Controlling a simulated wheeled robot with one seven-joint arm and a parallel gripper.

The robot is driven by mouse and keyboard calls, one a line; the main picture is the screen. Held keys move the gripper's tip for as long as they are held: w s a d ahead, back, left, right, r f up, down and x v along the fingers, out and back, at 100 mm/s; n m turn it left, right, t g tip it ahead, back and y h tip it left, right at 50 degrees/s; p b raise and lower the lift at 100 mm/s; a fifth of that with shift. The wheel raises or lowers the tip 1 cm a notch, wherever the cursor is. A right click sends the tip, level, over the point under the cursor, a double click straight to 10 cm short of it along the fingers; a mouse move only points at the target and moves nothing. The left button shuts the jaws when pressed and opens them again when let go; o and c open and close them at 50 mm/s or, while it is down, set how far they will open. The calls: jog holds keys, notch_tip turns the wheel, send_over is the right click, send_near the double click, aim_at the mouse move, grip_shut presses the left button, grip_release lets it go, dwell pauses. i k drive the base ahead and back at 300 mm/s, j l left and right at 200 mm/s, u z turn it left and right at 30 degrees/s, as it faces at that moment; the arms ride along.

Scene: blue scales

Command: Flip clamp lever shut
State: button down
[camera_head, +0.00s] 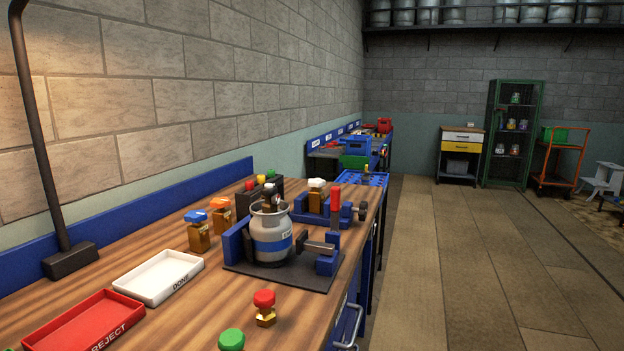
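A blue clamp (329,264) stands on a dark base plate on the wooden bench. Its lever (336,197) has a red handle and points upright above the blue block. I cannot tell whether the plunger tip touches the canister. A blue upright block (235,242) stands at the canister's left side. My gripper is not in view.
Behind the clamp is a blue vise (305,216) with a white-capped amber bottle (317,199). A white DONE tray (160,276), a red REJECT tray (84,325), several capped bottles and a black lamp post (45,170) occupy the bench. The floor (450,270) at right is clear.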

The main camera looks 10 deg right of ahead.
aim_at(334, 208)
jog(key=i+l, duration=0.15)
jog(key=i, duration=0.35)
jog(key=i+l+u, duration=0.15)
jog(key=i, duration=0.4)
